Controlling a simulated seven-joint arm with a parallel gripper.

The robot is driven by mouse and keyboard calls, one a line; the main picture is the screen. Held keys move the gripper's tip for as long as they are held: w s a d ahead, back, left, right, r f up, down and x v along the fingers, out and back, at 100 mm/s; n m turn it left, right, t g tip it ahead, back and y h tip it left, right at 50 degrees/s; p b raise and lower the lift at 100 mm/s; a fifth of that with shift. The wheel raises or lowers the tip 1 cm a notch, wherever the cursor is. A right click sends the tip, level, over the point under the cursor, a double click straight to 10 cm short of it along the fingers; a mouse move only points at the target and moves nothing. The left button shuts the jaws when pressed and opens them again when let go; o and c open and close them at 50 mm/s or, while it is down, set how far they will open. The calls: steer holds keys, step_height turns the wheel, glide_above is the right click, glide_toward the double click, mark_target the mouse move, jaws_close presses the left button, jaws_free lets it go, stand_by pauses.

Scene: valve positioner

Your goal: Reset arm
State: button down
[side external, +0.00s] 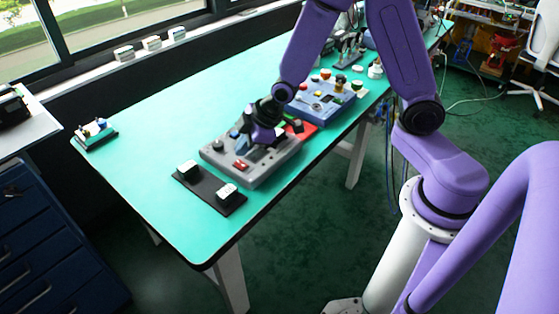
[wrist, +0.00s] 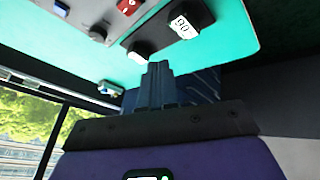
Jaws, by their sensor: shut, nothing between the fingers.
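My gripper (side external: 250,130) is over the grey control box (side external: 262,172) on the green table, partly hiding its top. I cannot tell in the side view whether it touches the box. In the wrist view the dark fingers (wrist: 158,72) are together and empty. The grey box also shows at the top left of the wrist view (wrist: 76,14), with a red part (wrist: 128,6). A black plate (side external: 208,192) with two white-topped black blocks lies in front of the box. One block (wrist: 183,27) bears dark markings in the wrist view.
A blue box with coloured buttons (side external: 322,104) stands behind the grey box, with a red piece (side external: 303,130) between them. The table's left and middle are clear. Windows line the far side.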

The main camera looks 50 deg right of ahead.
steer(key=s+a+r+g, duration=0.1)
steer(key=s+r+g, duration=0.15)
steer(key=s, duration=0.45)
steer(key=s+a+r+g, duration=0.1)
steer(key=s+r, duration=0.3)
steer(key=s, duration=0.3)
steer(key=s+d+r+g+h, duration=0.1)
steer(key=s+d+r, duration=0.1)
steer(key=s, duration=0.5)
steer(key=s+d+r+n+g+h, duration=0.1)
steer(key=s+d+r, duration=0.1)
steer(key=s+d, duration=0.3)
steer(key=shift+s+r, duration=0.3)
steer(key=shift+s, duration=0.75)
